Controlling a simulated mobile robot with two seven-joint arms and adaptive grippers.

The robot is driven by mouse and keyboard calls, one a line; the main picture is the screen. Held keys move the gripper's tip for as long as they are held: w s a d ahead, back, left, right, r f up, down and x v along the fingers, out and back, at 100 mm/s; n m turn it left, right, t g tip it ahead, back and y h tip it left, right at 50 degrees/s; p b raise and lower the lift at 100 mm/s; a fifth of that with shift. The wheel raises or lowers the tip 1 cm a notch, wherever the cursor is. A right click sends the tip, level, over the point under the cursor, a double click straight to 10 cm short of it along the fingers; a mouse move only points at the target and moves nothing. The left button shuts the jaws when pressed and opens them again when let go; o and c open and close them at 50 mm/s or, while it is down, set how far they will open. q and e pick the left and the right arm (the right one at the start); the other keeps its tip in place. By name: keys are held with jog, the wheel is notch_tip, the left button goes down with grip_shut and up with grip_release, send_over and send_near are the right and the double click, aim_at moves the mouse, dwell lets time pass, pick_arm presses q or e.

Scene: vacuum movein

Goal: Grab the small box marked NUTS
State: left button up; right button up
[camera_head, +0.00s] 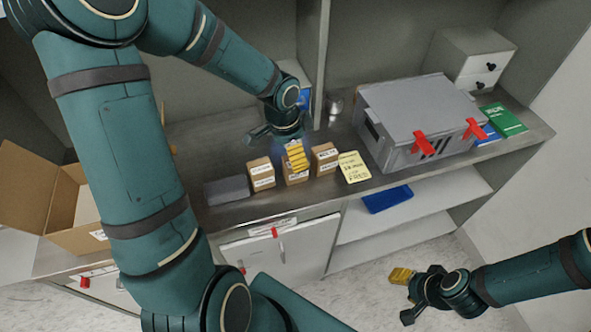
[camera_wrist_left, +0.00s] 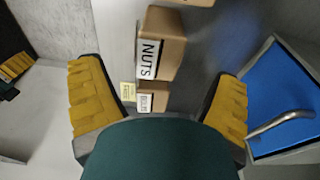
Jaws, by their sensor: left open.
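The small brown box marked NUTS (camera_wrist_left: 166,42) stands on the grey worktop in the left wrist view, its white label facing left. It lies ahead between the two yellow fingers of my left gripper (camera_wrist_left: 158,78), which is open with a gap on both sides. In the head view my left gripper (camera_head: 297,153) is above the middle of three small boxes, which appears to be the NUTS box (camera_head: 294,179); the fingers partly hide it. My right gripper (camera_head: 405,296) is open and empty, low over the floor at the right.
Another labelled box (camera_head: 261,174) stands left of the middle one, and a third (camera_head: 324,159) right, beside a yellow note (camera_head: 353,167). A dark grey block (camera_head: 227,190) lies further left. A large grey case (camera_head: 415,105) with red latches stands right. A cabinet divider (camera_head: 313,55) rises behind.

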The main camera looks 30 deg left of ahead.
aim_at(290, 178)
pick_arm(q)
jog(key=f, duration=0.2)
jog(key=f+b, duration=0.1)
jog(key=f, duration=0.2)
jog(key=shift+w+d+f+b, duration=0.35)
jog(key=shift+f, duration=0.05)
jog(key=shift+c, duration=0.3)
jog(key=c, duration=1.3)
